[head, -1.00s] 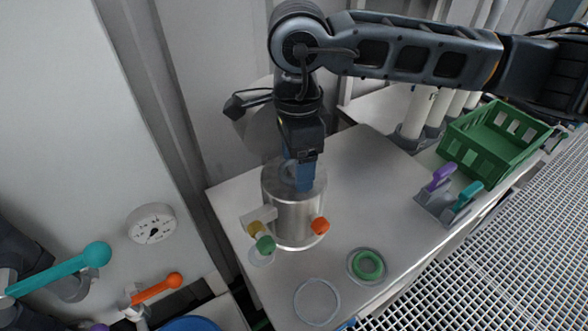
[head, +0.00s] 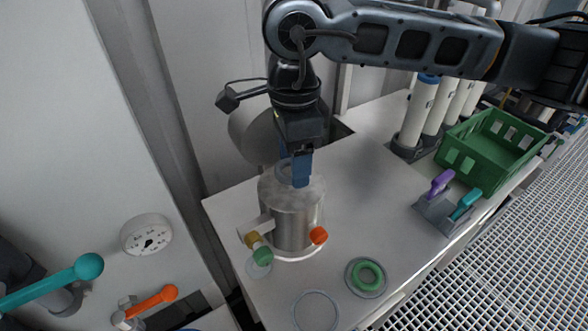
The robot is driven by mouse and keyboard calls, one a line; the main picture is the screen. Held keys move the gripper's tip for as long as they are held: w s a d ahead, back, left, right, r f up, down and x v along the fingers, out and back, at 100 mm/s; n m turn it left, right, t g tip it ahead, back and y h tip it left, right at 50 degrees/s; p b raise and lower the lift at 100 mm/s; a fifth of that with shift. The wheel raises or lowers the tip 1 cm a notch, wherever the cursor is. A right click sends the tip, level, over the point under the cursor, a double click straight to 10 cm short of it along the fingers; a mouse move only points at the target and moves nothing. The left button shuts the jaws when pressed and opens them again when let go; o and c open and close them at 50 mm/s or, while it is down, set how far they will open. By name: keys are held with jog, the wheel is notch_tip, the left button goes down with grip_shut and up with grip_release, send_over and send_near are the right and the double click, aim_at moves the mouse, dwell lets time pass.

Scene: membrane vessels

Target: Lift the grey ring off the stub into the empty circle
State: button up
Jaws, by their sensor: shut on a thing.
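My gripper (head: 301,182) points down over the steel vessel (head: 292,222), its blue fingers shut on the grey ring (head: 284,172). The ring shows only in part, as a pale curved edge left of the fingers at the vessel's top. The stub under it is hidden or too faint to make out, and I cannot tell whether the ring is clear of it. The empty circle (head: 294,312) is a thin pale outline on the bench in front of the vessel, with nothing in it.
A green ring (head: 356,272) lies in a grey circle to the right of the empty one. The vessel has orange (head: 319,236), green and yellow side fittings. A purple-and-teal handled holder (head: 445,212) and a green crate (head: 474,157) stand to the right. The bench (head: 365,190) between is clear.

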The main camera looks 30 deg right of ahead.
jog(key=shift+r, duration=0.8)
jog(key=s+d+r+b, duration=0.3)
jog(key=s+d+r, duration=0.2)
jog(key=d, duration=0.5)
jog(key=shift+d+r, duration=0.25)
jog(key=shift+r, duration=0.7)
